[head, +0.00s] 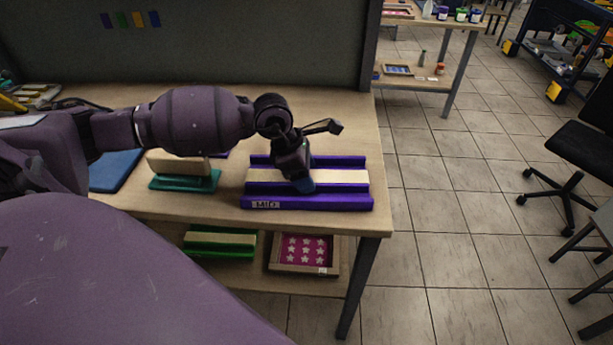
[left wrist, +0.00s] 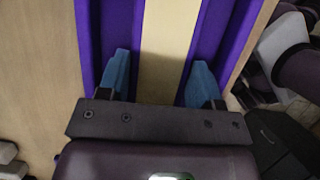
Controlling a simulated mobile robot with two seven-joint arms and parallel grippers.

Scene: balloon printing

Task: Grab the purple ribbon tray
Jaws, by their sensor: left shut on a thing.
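The purple ribbon tray (head: 345,202) lies on the wooden table near its right front corner, with a cream bar (head: 340,177) along its middle and a small label on its front. My left gripper (head: 301,184) reaches down onto the tray from above. In the left wrist view, the blue fingers of the left gripper (left wrist: 160,78) stand on either side of the cream bar (left wrist: 166,50), against the purple walls of the tray (left wrist: 98,35). The gripper is shut on the tray; the exact contact is partly hidden. My right gripper does not show.
A teal tray with a cream block (head: 185,182) stands just left of the purple tray, and a blue mat (head: 115,170) lies further left. A green tray (head: 220,244) and a framed star print (head: 303,252) sit on the shelf below. A grey panel (head: 200,50) stands behind the table.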

